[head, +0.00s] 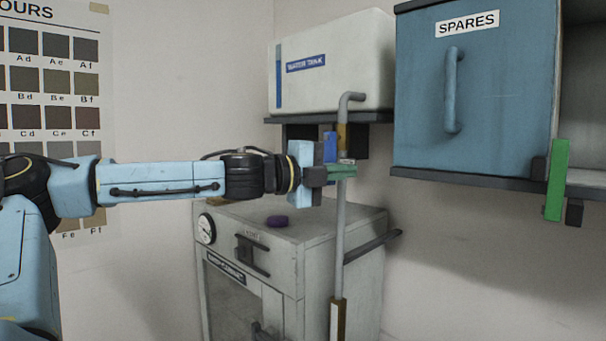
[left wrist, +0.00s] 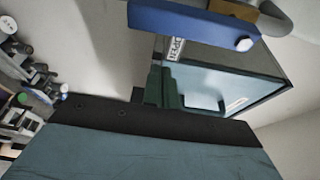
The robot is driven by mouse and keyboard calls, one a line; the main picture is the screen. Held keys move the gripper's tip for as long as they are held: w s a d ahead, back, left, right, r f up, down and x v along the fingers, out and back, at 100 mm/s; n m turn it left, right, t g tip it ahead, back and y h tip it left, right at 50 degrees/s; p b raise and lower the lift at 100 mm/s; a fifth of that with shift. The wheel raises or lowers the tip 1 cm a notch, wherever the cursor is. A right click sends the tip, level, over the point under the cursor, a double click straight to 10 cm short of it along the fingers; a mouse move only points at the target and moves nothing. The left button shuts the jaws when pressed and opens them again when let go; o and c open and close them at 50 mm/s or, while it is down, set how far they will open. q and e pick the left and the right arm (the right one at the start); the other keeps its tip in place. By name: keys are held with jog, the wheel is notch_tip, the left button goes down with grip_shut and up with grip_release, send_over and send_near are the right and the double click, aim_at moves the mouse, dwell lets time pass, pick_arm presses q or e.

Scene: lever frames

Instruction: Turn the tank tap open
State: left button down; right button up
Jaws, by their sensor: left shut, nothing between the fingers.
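The white water tank (head: 340,65) stands on a dark shelf. A grey pipe (head: 341,235) bends at the top and runs down in front of it. The tap's brass body (head: 342,137) is on this pipe, with a blue lever (head: 329,146) beside it. In the left wrist view the blue lever (left wrist: 190,20) crosses the top, with a pale bolt at its right end. My left gripper (head: 345,171) is shut and empty, just below the lever. Its green fingertips (left wrist: 165,88) show in the wrist view; I cannot tell whether they touch the pipe. My right gripper is not in view.
A blue SPARES cabinet (head: 480,110) hangs to the right, with a green upright bar (head: 557,180) by its edge. A colour chart (head: 55,100) hangs left.

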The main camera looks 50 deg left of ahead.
pick_arm(q)
jog(key=b+v, duration=0.4)
jog(key=v, duration=0.6)
jog(key=shift+f, duration=0.15)
